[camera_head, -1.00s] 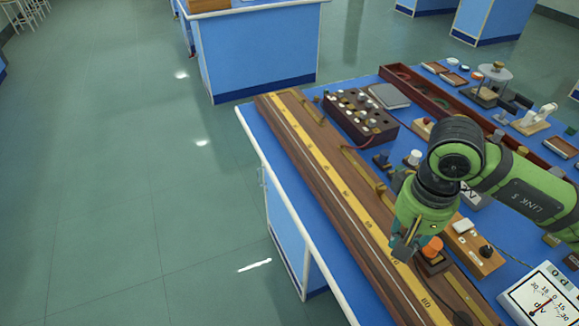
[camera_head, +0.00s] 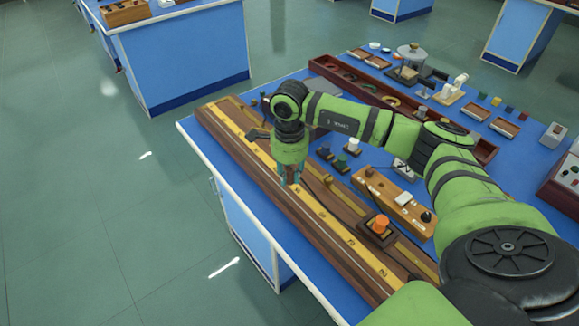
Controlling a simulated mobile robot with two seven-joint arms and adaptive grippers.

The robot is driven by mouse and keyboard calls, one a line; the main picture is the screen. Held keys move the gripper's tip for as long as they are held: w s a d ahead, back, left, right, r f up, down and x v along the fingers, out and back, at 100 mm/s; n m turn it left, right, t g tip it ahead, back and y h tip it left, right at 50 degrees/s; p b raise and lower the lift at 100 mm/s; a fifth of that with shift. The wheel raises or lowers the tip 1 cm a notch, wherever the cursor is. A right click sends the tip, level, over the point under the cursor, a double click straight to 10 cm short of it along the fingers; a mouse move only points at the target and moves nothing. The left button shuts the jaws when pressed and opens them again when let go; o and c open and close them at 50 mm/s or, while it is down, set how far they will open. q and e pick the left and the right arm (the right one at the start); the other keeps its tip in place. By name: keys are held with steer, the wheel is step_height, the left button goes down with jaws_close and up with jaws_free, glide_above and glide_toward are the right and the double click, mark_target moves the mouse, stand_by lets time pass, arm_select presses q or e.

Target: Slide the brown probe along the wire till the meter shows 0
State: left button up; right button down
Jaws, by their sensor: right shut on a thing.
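My right gripper (camera_head: 290,182) points down over the long wooden wire board (camera_head: 232,148), beside the yellow scale strip (camera_head: 326,222). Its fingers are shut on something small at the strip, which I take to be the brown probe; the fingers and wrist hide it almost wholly. I cannot tell if it touches the wire. The meter is not visible now, so its reading cannot be seen. My left gripper is not in view.
An orange knob (camera_head: 381,221) on a dark square base stands on the board's right side. A wooden block (camera_head: 373,185) with terminals lies beyond it. A long dark red tray (camera_head: 335,72) lies at the back. My right arm spans the bench.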

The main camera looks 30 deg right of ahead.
mark_target(290, 197)
steer(key=shift+w+d+f+m, duration=0.1)
steer(key=shift+d+f+m, duration=0.1)
steer(key=shift+m, duration=0.1)
steer(key=shift+f+b, duration=1.65)
steer(key=shift+f, duration=0.8)
steer(key=shift+f+b, duration=0.35)
steer(key=shift+b, duration=0.05)
steer(key=shift+s+a+f, duration=0.2)
steer(key=shift+s+f, duration=0.05)
steer(key=shift+f, duration=0.05)
stand_by(1.6)
steer(key=c, duration=1)
jaws_free()
steer(key=shift+w+d, duration=0.1)
steer(key=shift+w, duration=0.05)
